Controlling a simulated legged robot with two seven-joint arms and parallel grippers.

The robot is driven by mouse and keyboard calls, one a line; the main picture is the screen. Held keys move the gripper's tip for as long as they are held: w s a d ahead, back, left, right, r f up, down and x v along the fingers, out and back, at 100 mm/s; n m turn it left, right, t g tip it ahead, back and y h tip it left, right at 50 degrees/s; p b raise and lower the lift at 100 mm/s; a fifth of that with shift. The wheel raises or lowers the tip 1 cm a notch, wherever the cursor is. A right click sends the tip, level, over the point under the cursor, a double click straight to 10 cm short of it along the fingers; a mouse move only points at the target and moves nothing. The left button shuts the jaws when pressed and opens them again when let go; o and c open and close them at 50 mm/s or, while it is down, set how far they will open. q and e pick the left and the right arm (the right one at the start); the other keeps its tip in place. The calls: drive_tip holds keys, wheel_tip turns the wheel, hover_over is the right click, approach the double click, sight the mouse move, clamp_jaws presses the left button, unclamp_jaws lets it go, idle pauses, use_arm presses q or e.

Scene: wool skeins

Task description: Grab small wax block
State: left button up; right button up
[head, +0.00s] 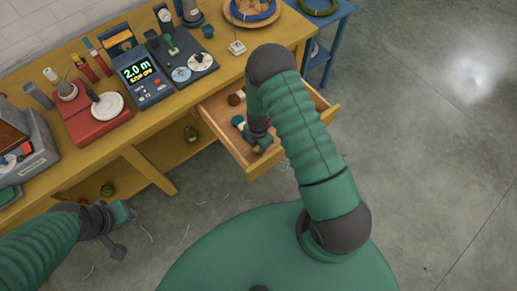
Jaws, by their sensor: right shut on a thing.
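My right gripper (262,144) reaches down into the open wooden drawer (218,120), near its front right part. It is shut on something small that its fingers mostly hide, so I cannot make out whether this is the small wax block. A small round brown thing (234,99) and a teal and white thing (238,121) lie in the drawer beside my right arm. My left gripper (122,228) hangs over the floor at the lower left, away from the drawer. Its fingers are too unclear to judge.
The yellow workbench (185,104) carries a red scale (92,118), a display box reading 2.0 m (144,80) and a dark panel (182,58). A blue stool (327,40) stands at right. The right floor is clear.

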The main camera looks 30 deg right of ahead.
clamp_jaws()
